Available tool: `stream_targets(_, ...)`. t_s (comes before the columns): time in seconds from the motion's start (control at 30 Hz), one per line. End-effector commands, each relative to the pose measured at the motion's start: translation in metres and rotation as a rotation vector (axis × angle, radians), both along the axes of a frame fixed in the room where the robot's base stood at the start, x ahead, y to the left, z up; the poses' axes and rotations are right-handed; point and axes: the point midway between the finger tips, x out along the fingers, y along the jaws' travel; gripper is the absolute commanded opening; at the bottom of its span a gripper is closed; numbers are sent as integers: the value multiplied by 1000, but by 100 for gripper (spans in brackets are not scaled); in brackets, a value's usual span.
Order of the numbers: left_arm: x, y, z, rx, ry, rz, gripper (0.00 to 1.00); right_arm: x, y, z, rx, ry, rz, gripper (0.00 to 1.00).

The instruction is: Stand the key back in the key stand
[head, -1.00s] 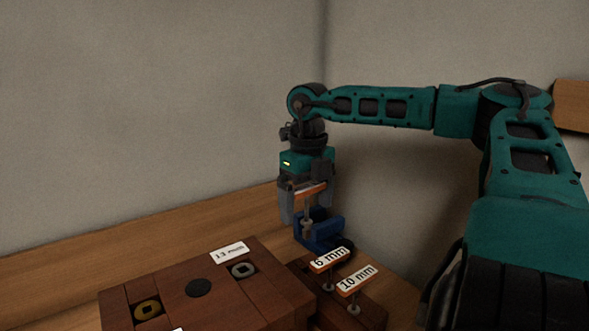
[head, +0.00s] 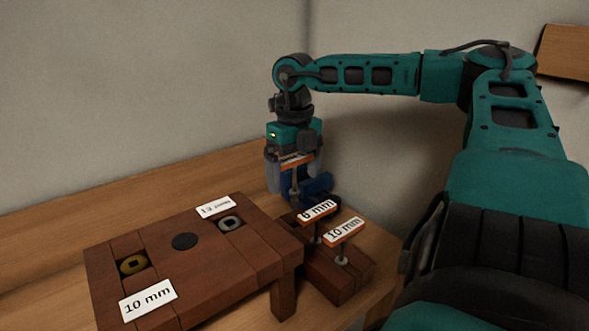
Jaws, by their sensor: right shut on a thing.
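My right gripper (head: 288,180) is shut on a key with an orange-edged handle (head: 297,160) and a grey shaft pointing down. It holds the key upright at the back end of the key stand (head: 341,288), a low dark wooden block. Two other keys stand upright in it, labelled 6 mm (head: 317,210) and 10 mm (head: 343,231). I cannot tell whether the held key's tip touches the stand; its lower end is near the stand's back end. My left gripper is not in view.
A wooden block table (head: 205,265) with a 10 mm label, a 13 mm label, a brass socket (head: 133,264) and a grey socket (head: 230,223) stands left of the key stand.

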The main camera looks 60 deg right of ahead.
Motion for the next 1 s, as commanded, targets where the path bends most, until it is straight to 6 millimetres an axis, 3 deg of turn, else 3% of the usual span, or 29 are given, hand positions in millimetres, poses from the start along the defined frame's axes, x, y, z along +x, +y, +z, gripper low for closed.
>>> stream_targets(0.2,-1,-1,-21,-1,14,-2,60,0,0,-25,-1,-1,1,58)
stream_targets(0.33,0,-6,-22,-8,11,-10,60,0,0,-33,-1,-1,1,58)
stream_targets(0.6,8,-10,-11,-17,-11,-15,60,0,0,-35,-1,-1,1,58)
stream_targets(1.0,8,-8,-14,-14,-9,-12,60,0,0,-35,-1,-1,1,58)
